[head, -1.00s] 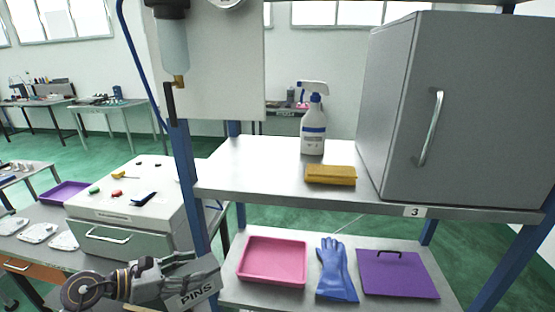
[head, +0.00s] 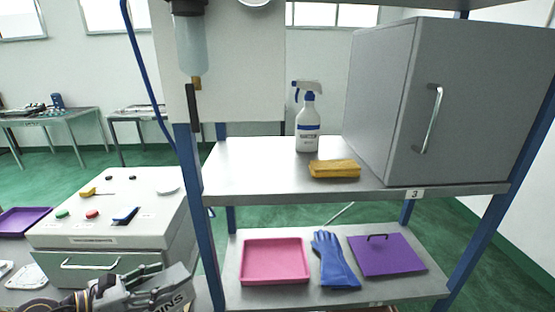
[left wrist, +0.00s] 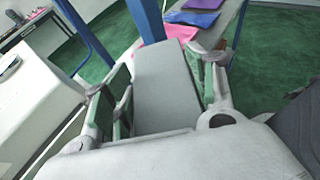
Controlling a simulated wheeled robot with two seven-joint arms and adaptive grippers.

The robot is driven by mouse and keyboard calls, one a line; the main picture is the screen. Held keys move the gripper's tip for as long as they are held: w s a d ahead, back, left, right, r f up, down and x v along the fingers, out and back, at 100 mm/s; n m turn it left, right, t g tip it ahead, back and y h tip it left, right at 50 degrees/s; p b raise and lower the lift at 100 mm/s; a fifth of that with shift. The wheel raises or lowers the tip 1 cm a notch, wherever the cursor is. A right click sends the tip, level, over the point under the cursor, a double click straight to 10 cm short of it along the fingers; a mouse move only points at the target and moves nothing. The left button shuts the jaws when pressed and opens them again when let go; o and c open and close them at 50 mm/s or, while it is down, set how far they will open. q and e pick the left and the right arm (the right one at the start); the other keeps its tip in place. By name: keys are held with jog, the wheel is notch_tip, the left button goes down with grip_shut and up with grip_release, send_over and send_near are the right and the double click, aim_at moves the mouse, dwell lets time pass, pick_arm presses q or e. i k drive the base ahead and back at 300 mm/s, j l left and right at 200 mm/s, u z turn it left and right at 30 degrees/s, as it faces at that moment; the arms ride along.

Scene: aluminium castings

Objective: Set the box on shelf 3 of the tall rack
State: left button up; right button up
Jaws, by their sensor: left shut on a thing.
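My left gripper (head: 150,287) is at the bottom left of the head view, shut on a grey box (head: 176,290) marked PINS. The lower part of the box is cut off by the frame. In the left wrist view, the box (left wrist: 165,85) lies between the two fingers of the left gripper (left wrist: 167,100). The tall rack (head: 187,165) has blue posts. Its shelf 3 (head: 255,165) carries a "3" label on its front edge and stands higher in the picture than the box, to its right. My right gripper is not in view.
Shelf 3 holds a spray bottle (head: 307,125), a yellow sponge (head: 334,169) and a large grey cabinet (head: 455,110); its left part is bare. Below lie a pink tray (head: 274,282), blue gloves (head: 333,260) and a purple lid (head: 387,254). A light case (head: 110,215) stands left.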

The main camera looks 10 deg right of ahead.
aim_at(255, 176)
jog(key=j+z, duration=0.25)
jog(key=j, duration=1.5)
jog(key=k, duration=0.1)
